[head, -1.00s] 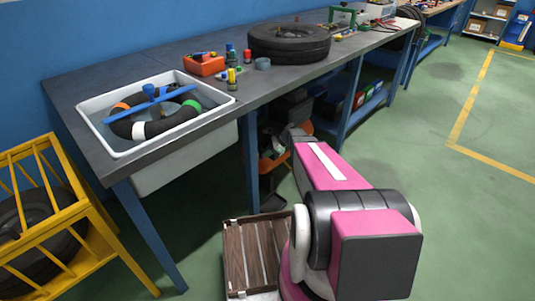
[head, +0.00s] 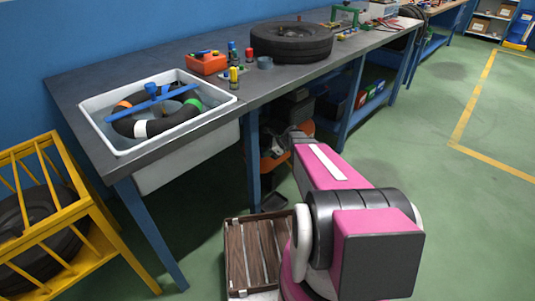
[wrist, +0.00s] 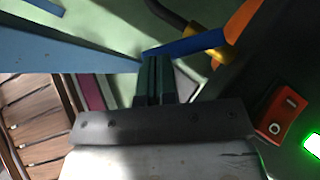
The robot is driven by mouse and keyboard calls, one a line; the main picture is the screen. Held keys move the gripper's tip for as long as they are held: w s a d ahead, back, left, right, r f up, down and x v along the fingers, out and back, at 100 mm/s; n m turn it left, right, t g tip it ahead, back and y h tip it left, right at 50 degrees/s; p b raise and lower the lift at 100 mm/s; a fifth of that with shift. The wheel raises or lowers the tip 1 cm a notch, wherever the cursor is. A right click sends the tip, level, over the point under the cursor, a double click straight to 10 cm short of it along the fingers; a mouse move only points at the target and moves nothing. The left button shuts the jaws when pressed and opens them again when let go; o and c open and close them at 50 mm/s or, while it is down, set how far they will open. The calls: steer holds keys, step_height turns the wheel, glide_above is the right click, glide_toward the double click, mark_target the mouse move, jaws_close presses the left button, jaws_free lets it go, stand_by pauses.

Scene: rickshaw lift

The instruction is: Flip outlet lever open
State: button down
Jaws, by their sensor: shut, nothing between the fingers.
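In the wrist view a blue bar (wrist: 188,46), which looks like the outlet lever, slants from my fingertips up to an orange part (wrist: 241,19). My gripper (wrist: 156,62) has its two dark fingers shut together, with nothing held. The tips are right by the blue bar's left end; I cannot tell whether they touch it. In the head view my arm reaches under the bench, beside a dark machine with an orange part (head: 272,162). My gripper and the lever cannot be made out there.
A red rocker switch (wrist: 282,117) and a green light are close at the right in the wrist view. A bent dark pipe with yellow (wrist: 170,17) is beyond. The blue bench leg (head: 253,160) stands beside my arm. Green floor (head: 430,210) is free at the right.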

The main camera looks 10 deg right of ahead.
steer(key=a+m+t, duration=0.1)
steer(key=m+t+h, duration=0.1)
steer(key=m, duration=0.1)
steer(key=a+m+t, duration=0.1)
steer(key=shift+s+a+m+h, duration=0.3)
steer(key=shift+a, duration=0.05)
steer(key=shift+w+a+m+t+h, duration=0.2)
steer(key=shift+a+m+t+h, duration=0.2)
steer(key=shift+m, duration=0.2)
steer(key=shift+w+a+m+t+h, duration=0.2)
steer(key=shift+a+m+t+h, duration=0.1)
steer(key=shift+a+m+t, duration=0.25)
steer(key=shift+a, duration=0.1)
steer(key=shift+w, duration=0.1)
steer(key=shift+w+d, duration=0.3)
steer(key=shift+d, duration=0.45)
